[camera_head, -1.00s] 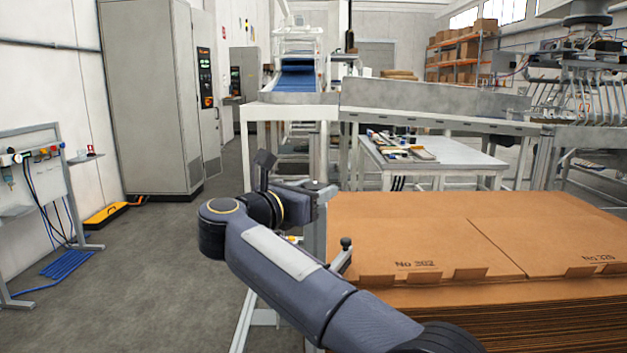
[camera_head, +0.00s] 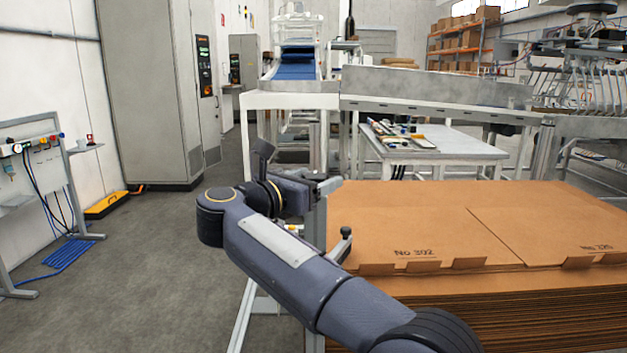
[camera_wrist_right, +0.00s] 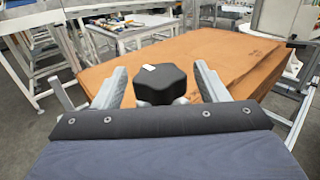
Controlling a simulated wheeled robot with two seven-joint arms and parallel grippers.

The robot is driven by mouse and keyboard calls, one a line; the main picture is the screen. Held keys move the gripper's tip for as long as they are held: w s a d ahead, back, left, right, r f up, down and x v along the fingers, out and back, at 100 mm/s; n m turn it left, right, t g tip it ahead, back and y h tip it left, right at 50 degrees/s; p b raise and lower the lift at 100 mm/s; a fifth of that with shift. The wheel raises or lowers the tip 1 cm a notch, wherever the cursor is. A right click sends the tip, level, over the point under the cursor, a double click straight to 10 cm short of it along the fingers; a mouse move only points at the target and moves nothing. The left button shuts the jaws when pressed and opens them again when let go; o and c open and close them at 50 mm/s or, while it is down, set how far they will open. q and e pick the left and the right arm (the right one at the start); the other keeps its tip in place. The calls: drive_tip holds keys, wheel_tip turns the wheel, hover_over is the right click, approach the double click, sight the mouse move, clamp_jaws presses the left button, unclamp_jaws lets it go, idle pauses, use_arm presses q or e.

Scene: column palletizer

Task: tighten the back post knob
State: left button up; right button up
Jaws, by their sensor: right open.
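The back post knob (camera_wrist_right: 160,84) is a black lobed knob with a small white mark on top; it shows in the right wrist view. My right gripper (camera_wrist_right: 160,88) is open, with one grey finger on each side of the knob and a visible gap to each. A second small black knob (camera_head: 346,232) stands on a post nearer to me. My left gripper is not in view.
A tall stack of flat cardboard (camera_head: 440,225) fills the right side, close to my right arm. A work table (camera_head: 440,150) with small items and a conveyor (camera_head: 296,72) stand behind.

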drive_tip(key=v, duration=0.7)
drive_tip(key=shift+s+a, duration=0.25)
drive_tip(key=shift+s, duration=0.05)
drive_tip(key=w+d+r+n+t+y, duration=0.1)
drive_tip(key=d+r+n+t+y, duration=0.45)
drive_tip(key=n, duration=0.45)
drive_tip(key=w+d+r+n+t+y, duration=0.2)
drive_tip(key=d+r+n+t+y, duration=0.15)
drive_tip(key=d+n+y, duration=0.45)
drive_tip(key=s+d+f+n+g+y, duration=0.1)
drive_tip(key=s+d+f+n+g, duration=0.3)
drive_tip(key=s+f+n+g, duration=0.55)
drive_tip(key=s+d+f+n+g, duration=0.2)
drive_tip(key=s+d+f+n, duration=0.35)
drive_tip(key=s+f, duration=0.9)
drive_tip(key=s+d+f+n+g+y, duration=0.1)
drive_tip(key=s+d+f+n+g, duration=0.3)
drive_tip(key=s+f+n, duration=0.8)
wheel_tip(320, 180, up, 17)
drive_tip(key=w+a+m+g+p, duration=0.1)
drive_tip(key=m+p, duration=0.1)
drive_tip(key=p, duration=1.7)
drive_tip(key=shift+f+m+g+p, duration=0.2)
drive_tip(key=shift+m+g+p, duration=0.1)
drive_tip(key=shift+g, duration=0.05)
